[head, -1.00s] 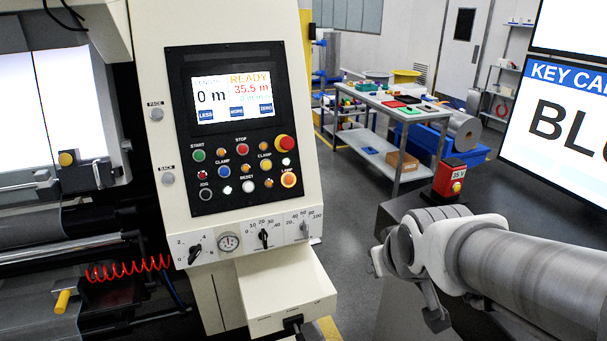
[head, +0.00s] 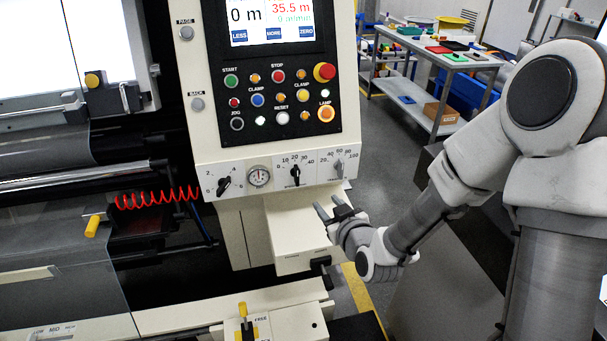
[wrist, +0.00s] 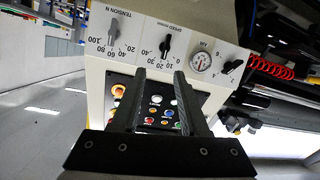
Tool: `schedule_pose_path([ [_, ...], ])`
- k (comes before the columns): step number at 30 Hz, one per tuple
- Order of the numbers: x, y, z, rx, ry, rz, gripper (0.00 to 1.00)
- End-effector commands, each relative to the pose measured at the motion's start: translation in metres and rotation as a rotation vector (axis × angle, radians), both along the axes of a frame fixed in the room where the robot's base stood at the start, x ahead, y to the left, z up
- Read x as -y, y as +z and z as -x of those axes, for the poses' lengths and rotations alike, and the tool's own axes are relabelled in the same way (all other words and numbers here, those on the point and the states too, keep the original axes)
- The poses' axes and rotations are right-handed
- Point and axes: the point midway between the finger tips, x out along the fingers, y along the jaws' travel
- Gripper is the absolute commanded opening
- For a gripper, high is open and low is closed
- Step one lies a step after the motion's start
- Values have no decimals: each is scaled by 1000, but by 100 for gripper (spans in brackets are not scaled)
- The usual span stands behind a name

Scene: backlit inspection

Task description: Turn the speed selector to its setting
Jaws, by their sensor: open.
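The speed selector (head: 296,174) is a small black knob on the white strip below the button panel, in a scale from 0 to 40. It stands roughly upright, near the 20 mark. In the wrist view, which is upside down, the speed selector (wrist: 166,46) shows just beyond the fingertips. My gripper (head: 328,203) is open and empty, below and right of the selector, with its fingers pointing up toward the strip. In the wrist view the two fingers of my gripper (wrist: 160,76) are apart, and the selector is not between them.
The tension knob (head: 339,167) is right of the selector; a round gauge (head: 259,177) and another black knob (head: 224,185) are left. A white box (head: 290,230) juts out below the strip. The screen (head: 271,20) reads 35.5 m in red.

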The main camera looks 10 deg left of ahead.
Motion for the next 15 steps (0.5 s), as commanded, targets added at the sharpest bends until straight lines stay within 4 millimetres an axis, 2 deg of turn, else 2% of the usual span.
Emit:
schedule_pose_path([
  [1,-6,-14,2,13,3,-33,44],
  [6,-22,-32,6,95,-12,-144,44],
  [15,-27,-45,15,192,-79,-278,44],
])
